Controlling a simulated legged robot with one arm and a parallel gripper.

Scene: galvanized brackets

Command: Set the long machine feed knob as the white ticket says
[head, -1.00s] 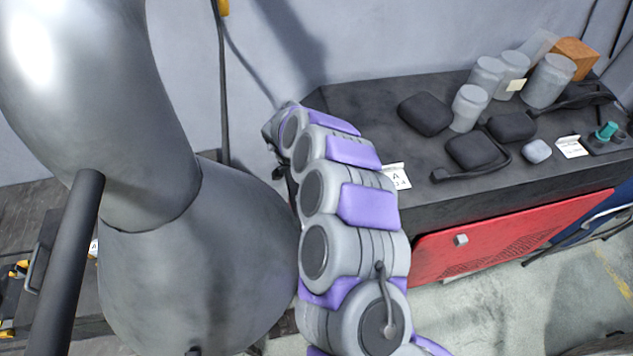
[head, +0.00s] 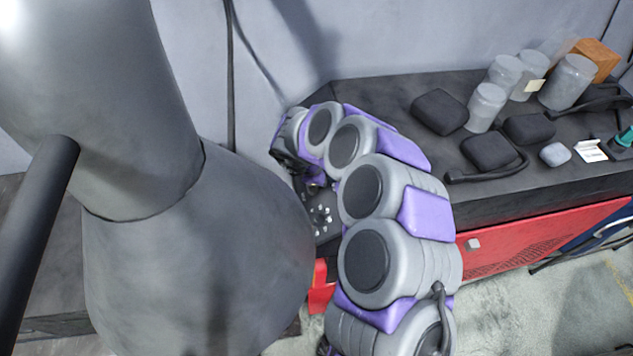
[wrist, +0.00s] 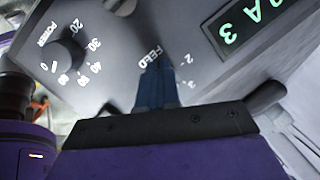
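In the wrist view a grey machine panel (wrist: 95,80) carries a FEED label and a partly visible dial scale with a 2 and a 3 beside it. My gripper (wrist: 155,80) reaches the panel just below that label. Its dark blue end covers the dial centre, so the feed knob is hidden, and I cannot tell whether it touches or grips it. In the head view my arm covers the gripper's tip. A white ticket (head: 590,151) lies on the dark bench (head: 375,90) at right, its print too small to read.
A POWER knob (wrist: 68,54) with a numbered scale and a green-lit display (wrist: 245,20) are on the panel. Several jars (head: 486,106), dark pads (head: 440,111) and a green knob (head: 626,137) stand on the bench. A red panel (head: 500,247) is below.

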